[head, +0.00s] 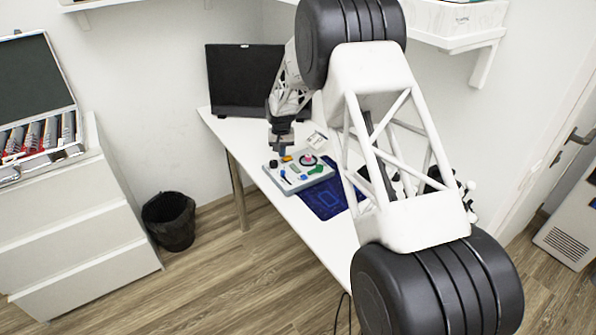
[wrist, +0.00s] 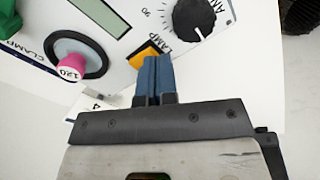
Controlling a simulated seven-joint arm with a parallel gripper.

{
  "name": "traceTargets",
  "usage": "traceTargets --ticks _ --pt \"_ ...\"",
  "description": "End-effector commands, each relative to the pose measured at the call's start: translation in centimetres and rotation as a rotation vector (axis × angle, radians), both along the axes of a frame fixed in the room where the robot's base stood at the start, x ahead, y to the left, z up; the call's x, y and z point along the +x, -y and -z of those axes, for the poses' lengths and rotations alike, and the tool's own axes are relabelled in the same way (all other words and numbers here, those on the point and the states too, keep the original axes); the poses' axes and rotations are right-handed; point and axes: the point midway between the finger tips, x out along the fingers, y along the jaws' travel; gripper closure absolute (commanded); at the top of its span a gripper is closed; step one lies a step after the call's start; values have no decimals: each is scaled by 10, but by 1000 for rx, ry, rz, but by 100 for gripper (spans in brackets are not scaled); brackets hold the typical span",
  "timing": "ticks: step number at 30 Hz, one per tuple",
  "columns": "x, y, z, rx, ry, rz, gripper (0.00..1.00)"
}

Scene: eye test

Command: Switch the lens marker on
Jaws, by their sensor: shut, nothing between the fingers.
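A light-coloured control panel (head: 272,173) with several coloured controls lies on the white table. In the wrist view the panel (wrist: 130,62) shows an orange control (wrist: 143,52), partly hidden by my fingers, beside a black dial (wrist: 200,18). A pink knob (wrist: 70,67) sits at a dark ring to the left. Lettering reading "LAMP" and "CLAMP" shows; I see no label naming the lens marker. My gripper (wrist: 153,60) has blue fingers, shut and empty, with the tips at the orange control's edge; I cannot tell whether they touch. In the head view my gripper (head: 282,153) is over the panel's back left.
A black monitor or laptop (head: 243,75) stands at the table's back. A green part (wrist: 10,18) is at the wrist view's left edge. A black bin (head: 169,220) and drawers (head: 75,235) stand left on the floor.

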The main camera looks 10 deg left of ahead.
Motion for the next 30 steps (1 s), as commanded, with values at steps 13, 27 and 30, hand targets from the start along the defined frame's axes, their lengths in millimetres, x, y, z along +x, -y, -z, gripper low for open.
traceTargets --ticks 13,27,30 --pt "0 0 5 0 0 0 100" --pt "0 0 10 0 0 0 100" --pt "0 0 11 0 0 0 100"
